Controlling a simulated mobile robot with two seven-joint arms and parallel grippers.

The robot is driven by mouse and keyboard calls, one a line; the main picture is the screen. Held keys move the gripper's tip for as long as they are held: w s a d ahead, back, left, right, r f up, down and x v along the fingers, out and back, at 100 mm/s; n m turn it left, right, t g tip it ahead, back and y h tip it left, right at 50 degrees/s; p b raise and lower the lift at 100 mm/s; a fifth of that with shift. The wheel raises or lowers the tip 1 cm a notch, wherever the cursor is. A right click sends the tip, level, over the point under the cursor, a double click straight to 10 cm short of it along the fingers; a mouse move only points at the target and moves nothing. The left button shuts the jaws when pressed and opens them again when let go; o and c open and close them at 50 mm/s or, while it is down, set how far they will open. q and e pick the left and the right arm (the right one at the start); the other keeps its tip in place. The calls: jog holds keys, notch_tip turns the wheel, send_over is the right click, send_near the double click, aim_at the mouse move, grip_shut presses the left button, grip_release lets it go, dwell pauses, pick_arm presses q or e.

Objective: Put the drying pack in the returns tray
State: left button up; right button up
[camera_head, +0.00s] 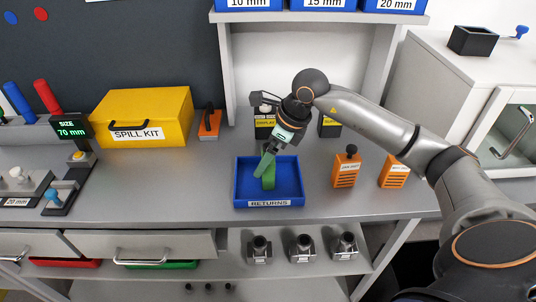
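The blue returns tray (268,203), labelled RETURNS, sits on the grey bench at the centre. My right gripper (265,168) points down into the tray from above. Its green finger-like parts show over the tray floor; I cannot tell whether they are bare fingers or hold something, nor whether they touch the floor. Two orange packs with small white labels stand right of the tray: one with a black knob (346,172) and one farther right (394,172), partly behind my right arm. Their labels are too small to read surely, so I cannot tell which thing is the drying pack. My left gripper is not visible.
A yellow spill kit box (142,118) and an orange item with a dark top (209,123) stand left of the tray. Yellow-and-black boxes (330,126) stand behind it under the shelf (320,17). The bench directly left of the tray is clear.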

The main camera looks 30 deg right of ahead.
jog(key=shift+r, duration=0.1)
jog(key=shift+r, duration=0.25)
jog(key=v, duration=1.1)
jog(key=shift+r, duration=0.3)
jog(key=shift+s, duration=0.1)
